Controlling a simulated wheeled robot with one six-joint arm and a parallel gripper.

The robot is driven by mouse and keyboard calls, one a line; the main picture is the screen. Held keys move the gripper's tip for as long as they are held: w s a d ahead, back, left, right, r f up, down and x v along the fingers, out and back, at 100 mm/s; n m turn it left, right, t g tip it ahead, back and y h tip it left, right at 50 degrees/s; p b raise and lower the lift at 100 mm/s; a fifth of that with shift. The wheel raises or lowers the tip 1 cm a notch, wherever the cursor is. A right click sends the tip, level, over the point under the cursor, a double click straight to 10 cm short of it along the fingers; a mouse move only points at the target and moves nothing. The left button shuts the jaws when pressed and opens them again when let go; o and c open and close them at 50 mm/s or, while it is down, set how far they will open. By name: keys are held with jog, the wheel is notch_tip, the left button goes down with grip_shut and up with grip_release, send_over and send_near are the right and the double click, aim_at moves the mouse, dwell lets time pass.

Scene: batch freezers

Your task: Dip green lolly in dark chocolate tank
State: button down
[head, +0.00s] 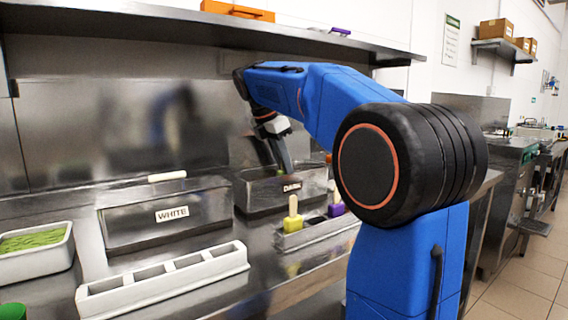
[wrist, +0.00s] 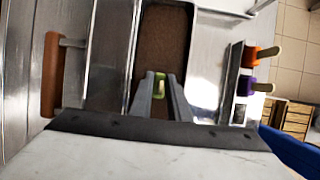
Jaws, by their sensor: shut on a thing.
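My gripper (head: 283,165) is over the open tank labelled DARK (head: 291,188) in the head view, pointing down. In the wrist view its fingers (wrist: 160,100) are shut on the stick of the green lolly (wrist: 159,77). Only a small part of the green body shows between the fingertips. Brown chocolate (wrist: 165,42) fills the view beyond it, inside the tank's steel walls. I cannot tell whether the lolly touches the chocolate. The front wall hides the tank's inside in the head view.
A rack (head: 310,236) in front of the tank holds a yellow lolly (head: 292,224) and a purple lolly (head: 336,204); an orange lolly (wrist: 248,56) shows in the wrist view. The lidded WHITE tank (head: 172,214), a white sectioned tray (head: 165,285) and a green-filled tub (head: 35,258) stand left.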

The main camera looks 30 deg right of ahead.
jog(key=shift+a+f, duration=0.15)
jog(key=shift+f, duration=0.85)
dwell(1.0)
jog(key=shift+w+r, duration=0.15)
jog(key=shift+r, duration=0.4)
jog(key=shift+w+r, duration=0.15)
jog(key=shift+r, duration=2.95)
jog(key=shift+r, duration=0.1)
jog(key=shift+r, duration=2.4)
